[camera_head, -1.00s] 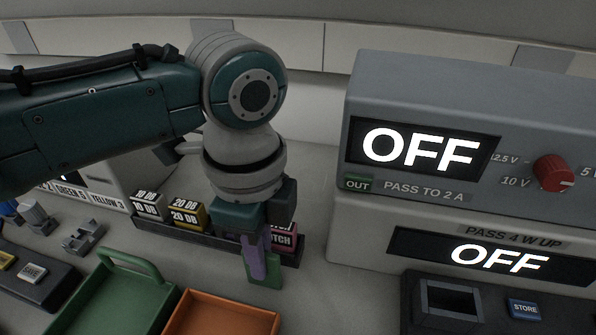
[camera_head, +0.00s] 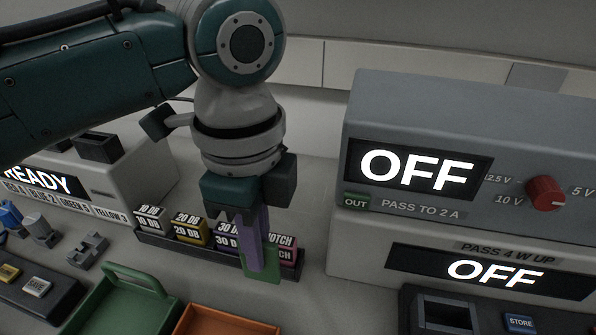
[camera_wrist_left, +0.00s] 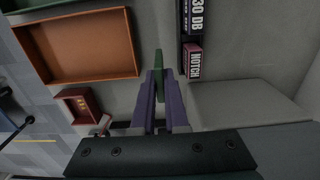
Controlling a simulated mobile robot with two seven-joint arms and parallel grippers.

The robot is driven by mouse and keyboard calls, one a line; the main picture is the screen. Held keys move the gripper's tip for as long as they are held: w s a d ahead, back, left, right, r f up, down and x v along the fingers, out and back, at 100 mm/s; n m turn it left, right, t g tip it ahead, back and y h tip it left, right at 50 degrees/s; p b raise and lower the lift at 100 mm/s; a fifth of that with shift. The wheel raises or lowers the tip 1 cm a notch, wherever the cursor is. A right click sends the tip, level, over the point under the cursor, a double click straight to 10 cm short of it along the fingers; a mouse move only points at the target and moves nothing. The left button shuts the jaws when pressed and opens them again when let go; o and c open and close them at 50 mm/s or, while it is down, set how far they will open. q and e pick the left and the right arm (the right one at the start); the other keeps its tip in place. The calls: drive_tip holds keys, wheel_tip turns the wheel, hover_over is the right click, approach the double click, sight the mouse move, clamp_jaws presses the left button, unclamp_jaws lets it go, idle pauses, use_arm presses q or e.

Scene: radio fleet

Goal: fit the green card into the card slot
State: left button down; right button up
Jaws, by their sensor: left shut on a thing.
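My left gripper (camera_head: 252,250) has purple fingers shut on the green card (camera_head: 264,272). The card hangs upright from the fingertips, in front of the row of labelled blocks. In the left wrist view the card (camera_wrist_left: 158,66) stands out edge-on between the two purple fingers (camera_wrist_left: 160,90). Its far end is clear of the NOTCH block (camera_wrist_left: 193,60). I cannot tell which opening is the card slot. A black box with a rectangular opening (camera_head: 447,312) stands at the lower right. My right gripper is not in view.
A rack of dB blocks (camera_head: 186,228) stands just behind the card. A green tray (camera_head: 112,308) and an orange tray (camera_head: 222,320) lie in front. A white READY unit (camera_head: 130,170) is at left. Stacked OFF units (camera_head: 420,110) stand at right.

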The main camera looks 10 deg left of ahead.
use_arm(q)
drive_tip(key=s+a+r+n+p, duration=0.15)
drive_tip(key=r+n+p, duration=0.35)
drive_tip(key=r, duration=0.6)
drive_tip(key=a+r+n+p, duration=0.3)
drive_tip(key=r+n, duration=0.4)
drive_tip(key=r, duration=0.4)
drive_tip(key=s+a+r+n+p, duration=0.1)
drive_tip(key=a+r+n+p, duration=0.35)
drive_tip(key=r, duration=0.75)
drive_tip(key=s+d+r+n+p, duration=0.1)
drive_tip(key=s+r+p, duration=0.1)
drive_tip(key=r+p, duration=1.5)
drive_tip(key=s+d+r+n+p, duration=0.1)
drive_tip(key=s+r+p, duration=0.2)
drive_tip(key=r+p, duration=1.5)
drive_tip(key=shift+s+p, duration=0.3)
drive_tip(key=shift+p, duration=0.45)
drive_tip(key=shift+f, duration=0.1)
